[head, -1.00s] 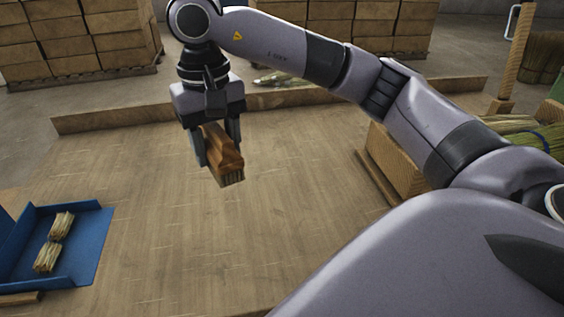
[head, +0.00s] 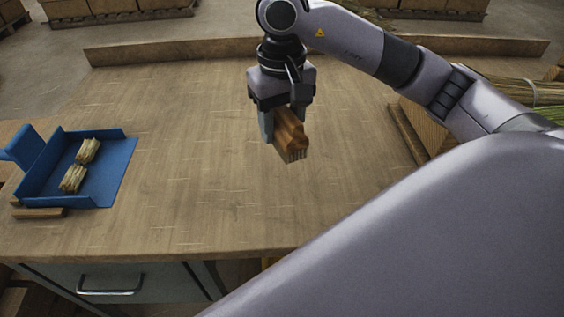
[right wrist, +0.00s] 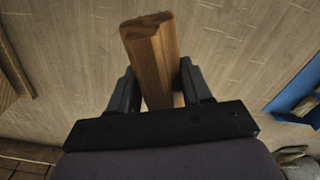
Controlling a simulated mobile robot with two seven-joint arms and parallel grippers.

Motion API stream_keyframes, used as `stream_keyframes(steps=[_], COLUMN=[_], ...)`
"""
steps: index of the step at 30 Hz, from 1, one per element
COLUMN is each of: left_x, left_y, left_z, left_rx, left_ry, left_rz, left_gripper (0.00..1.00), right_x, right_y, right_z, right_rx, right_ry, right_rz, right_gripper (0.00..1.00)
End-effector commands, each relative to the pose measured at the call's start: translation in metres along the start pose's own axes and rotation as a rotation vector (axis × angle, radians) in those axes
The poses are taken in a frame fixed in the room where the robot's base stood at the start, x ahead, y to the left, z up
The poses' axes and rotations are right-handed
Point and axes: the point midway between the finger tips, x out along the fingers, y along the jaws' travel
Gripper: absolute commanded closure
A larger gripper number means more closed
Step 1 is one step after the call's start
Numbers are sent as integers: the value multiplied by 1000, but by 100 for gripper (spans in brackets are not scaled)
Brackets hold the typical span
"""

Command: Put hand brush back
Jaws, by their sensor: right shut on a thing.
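The hand brush (head: 291,135) has a brown wooden back and pale bristles that point down. My right gripper (head: 284,122) is shut on it and holds it over the middle of the workbench. Whether the bristles touch the bench top is hard to tell. In the right wrist view the brush's wooden back (right wrist: 152,55) sticks out between the two fingers (right wrist: 150,88). My left gripper is not in view.
The wooden bench top (head: 190,130) is clear in the middle. A low wooden ledge (head: 170,50) runs along the back. A wooden box and straw stand at the right. A drawer handle (head: 110,291) is at the front.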

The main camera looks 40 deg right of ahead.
Motion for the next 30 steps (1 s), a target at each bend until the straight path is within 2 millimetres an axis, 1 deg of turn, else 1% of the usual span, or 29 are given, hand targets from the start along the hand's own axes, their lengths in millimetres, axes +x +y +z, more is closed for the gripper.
stream_keyframes(steps=[1,3,6,13,19,21,30], left_x=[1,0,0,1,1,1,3], left_y=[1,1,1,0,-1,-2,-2], left_z=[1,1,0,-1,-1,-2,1], left_rx=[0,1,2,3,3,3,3], left_ry=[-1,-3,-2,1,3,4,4], left_rz=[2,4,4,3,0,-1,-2], left_gripper=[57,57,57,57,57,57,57], right_x=[14,28,43,59,89,94,97], right_y=[0,0,0,0,0,0,0], right_z=[1,1,0,0,1,0,0], right_rx=[0,0,0,1,1,1,0], right_ry=[-4,-3,0,0,-3,0,2], right_rz=[1,1,0,-1,1,-1,-1], right_gripper=[78,78,78,78,78,78,78])
